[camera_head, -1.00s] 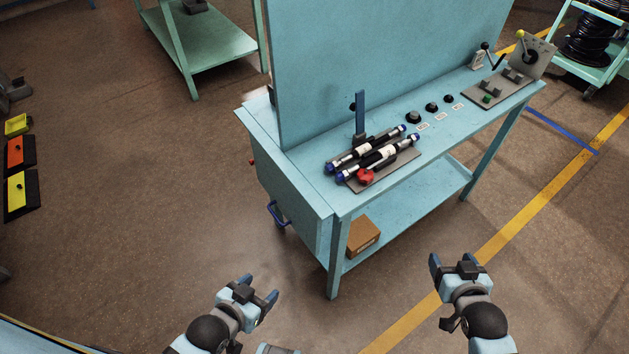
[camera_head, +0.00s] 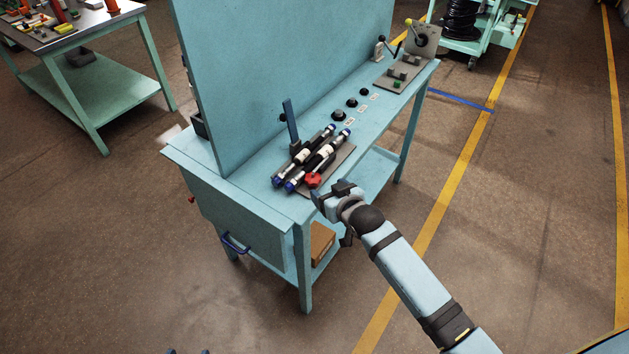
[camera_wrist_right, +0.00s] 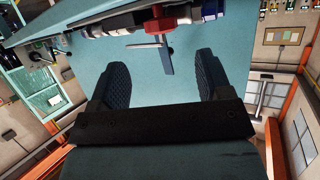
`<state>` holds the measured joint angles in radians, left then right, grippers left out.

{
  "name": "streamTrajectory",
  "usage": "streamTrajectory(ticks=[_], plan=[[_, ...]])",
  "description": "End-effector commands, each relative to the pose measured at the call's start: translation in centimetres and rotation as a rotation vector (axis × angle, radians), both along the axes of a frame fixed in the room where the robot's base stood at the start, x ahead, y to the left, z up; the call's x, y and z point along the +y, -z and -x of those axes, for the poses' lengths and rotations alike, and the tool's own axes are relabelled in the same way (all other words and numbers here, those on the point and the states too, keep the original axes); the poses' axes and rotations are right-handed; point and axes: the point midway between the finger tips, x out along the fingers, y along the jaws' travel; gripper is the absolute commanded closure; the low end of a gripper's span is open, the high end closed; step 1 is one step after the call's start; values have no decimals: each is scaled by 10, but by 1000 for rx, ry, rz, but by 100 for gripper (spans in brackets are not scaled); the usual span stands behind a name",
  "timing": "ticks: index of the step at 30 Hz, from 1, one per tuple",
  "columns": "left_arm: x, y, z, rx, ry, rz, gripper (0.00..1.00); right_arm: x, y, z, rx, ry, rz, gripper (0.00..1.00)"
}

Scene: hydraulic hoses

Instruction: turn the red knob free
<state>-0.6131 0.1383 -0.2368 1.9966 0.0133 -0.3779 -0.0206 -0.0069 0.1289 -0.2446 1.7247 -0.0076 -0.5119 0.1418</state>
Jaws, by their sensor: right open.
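The red knob (camera_head: 313,180) sits at the near end of the pair of black hoses with blue-ended fittings (camera_head: 318,155) on a grey plate on the bench. My right gripper (camera_head: 322,197) is just in front of the knob, at the bench's near edge. In the right wrist view the knob (camera_wrist_right: 166,24) lies beyond the two open fingers (camera_wrist_right: 164,78), roughly midway between them and apart from both. Nothing is between these fingers. Only two fingertips of my left gripper (camera_head: 188,351) show at the bottom edge of the head view, spread apart and away from the bench.
The light-blue bench (camera_head: 240,205) has a tall back panel (camera_head: 280,70) and an upright blue lever (camera_head: 291,122) behind the hoses. Black knobs (camera_head: 352,102) and a lever box (camera_head: 420,38) stand farther along. A cardboard box (camera_head: 322,243) is on the lower shelf. Floor in front is clear.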

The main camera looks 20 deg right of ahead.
Motion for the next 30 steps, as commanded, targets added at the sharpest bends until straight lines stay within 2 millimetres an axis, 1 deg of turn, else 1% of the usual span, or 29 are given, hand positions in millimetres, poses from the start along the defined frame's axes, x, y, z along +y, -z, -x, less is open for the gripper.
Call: streamTrajectory(ticks=[1, 6, 12, 16, 24, 29, 30], plan=[[0, -1, 0, 0, 0, 0, 34, 2, 4, -11, 0, 1, 0, 28], [1, 0, 0, 1, -1, -1, 34, 8, 16, -41, 0, 0, -1, 28], [1, 1, 1, 3, -1, -3, 34, 12, 26, -63, -1, 0, 0, 28], [1, 2, 1, 4, -1, -3, 34, 13, 29, -68, 0, 0, 0, 28], [2, 2, 1, 5, -1, -4, 34, 13, 29, -69, 0, 0, 0, 28], [2, 2, 1, 4, -1, -3, 34, 13, 29, -69, 0, 0, 0, 65], [2, 2, 1, 4, -1, -3, 34, 13, 29, -69, 0, 0, 0, 74]])
